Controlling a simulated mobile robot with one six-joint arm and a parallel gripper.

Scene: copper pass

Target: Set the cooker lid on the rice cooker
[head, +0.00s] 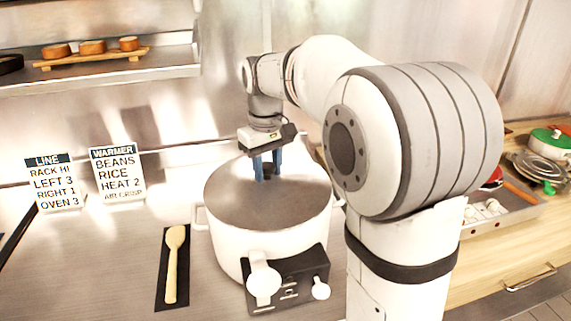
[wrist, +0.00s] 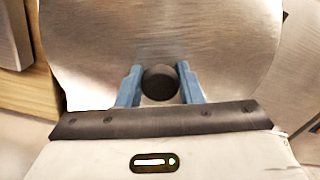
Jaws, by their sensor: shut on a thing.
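The rice cooker (head: 225,240) is a white round pot with side handles and a dark control panel, standing on the steel counter. The steel cooker lid (head: 235,205) lies across its top and looks level in the head view. Whether its rim is fully seated I cannot tell. My gripper (head: 268,175) is above the middle of the lid, its blue fingers pointing down. In the wrist view the fingers are shut on the dark round knob (wrist: 160,83) of the lid (wrist: 160,35). My arm hides part of the cooker's right side.
A wooden spoon (head: 172,262) lies on a dark mat left of the cooker. Two signs (head: 117,173) stand at the back wall. A shelf (head: 100,75) holds a wooden board with small brown pieces. A tray (head: 500,217) and lidded pans (head: 545,160) are at right.

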